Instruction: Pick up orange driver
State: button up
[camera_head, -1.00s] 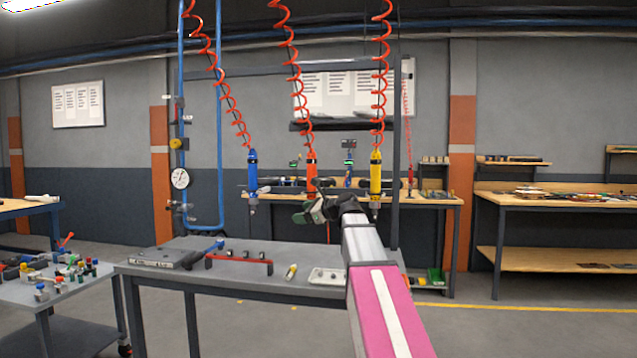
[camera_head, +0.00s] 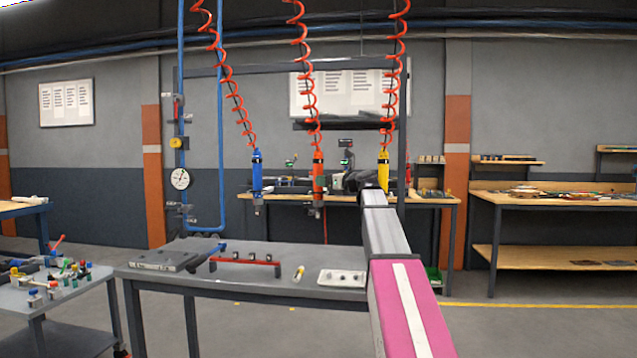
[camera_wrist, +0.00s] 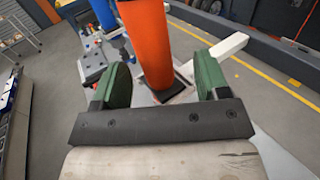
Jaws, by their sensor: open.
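The orange driver (camera_head: 318,177) hangs upright from a red coiled hose, between a blue driver (camera_head: 256,172) on its left and a yellow driver (camera_head: 383,170) on its right. In the wrist view the orange driver (camera_wrist: 147,45) stands large between the two green fingers of my gripper (camera_wrist: 160,82), which are apart. A gap shows on each side, wider on the right; whether a finger touches it I cannot tell. The driver's lower end is near the dark palm edge. In the head view my gripper is mostly hidden behind my arm and the yellow driver.
A grey workbench (camera_head: 230,284) below carries a red rack (camera_head: 245,262), a white tray (camera_head: 342,277) and a flat grey plate (camera_head: 165,256). A small cart (camera_head: 68,300) with loose parts is at left. Wooden benches stand behind.

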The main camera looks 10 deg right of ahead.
jog(key=x, duration=0.5)
jog(key=shift+w+a+r, duration=0.1)
jog(key=shift+a+r, duration=0.1)
jog(key=shift+a, duration=0.25)
grip_shut()
